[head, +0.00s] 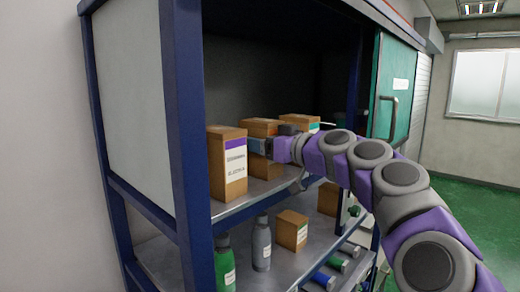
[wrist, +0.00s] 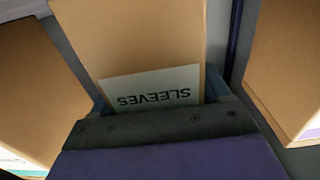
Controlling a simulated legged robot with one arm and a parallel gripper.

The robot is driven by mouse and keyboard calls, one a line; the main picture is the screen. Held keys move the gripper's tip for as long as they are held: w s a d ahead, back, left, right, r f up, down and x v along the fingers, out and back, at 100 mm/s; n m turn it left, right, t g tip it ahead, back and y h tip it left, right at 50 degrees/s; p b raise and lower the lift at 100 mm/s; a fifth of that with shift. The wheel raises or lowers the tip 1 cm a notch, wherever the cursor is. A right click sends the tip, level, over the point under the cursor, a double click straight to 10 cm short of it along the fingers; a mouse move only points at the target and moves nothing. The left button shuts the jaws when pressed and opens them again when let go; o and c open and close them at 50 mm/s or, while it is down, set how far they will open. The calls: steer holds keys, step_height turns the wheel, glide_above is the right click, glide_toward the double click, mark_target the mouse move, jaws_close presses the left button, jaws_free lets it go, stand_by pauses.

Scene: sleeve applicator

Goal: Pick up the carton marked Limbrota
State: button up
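Three brown cartons stand in a row on the upper shelf: a left carton (head: 227,165) with a purple-banded white label, a middle carton (head: 260,127), and a right carton (head: 300,121) with a teal-banded label. I cannot read the name Limbrota on any of them. My gripper (head: 256,146) is at the front of the middle carton. In the wrist view, the middle carton (wrist: 130,35) shows an upside-down label reading SLEEVES. My gripper's fingers (wrist: 155,95) flank this carton's sides; whether they press on it is unclear. The label's lower part is hidden.
The shelf's dark blue post (head: 185,130) stands at the left front. A green sliding door (head: 392,90) is at the right. Cartons stand close on both sides of my gripper.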

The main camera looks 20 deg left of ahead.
steer(key=c, duration=0.9)
steer(key=shift+c, duration=0.3)
steer(key=shift+r, duration=0.15)
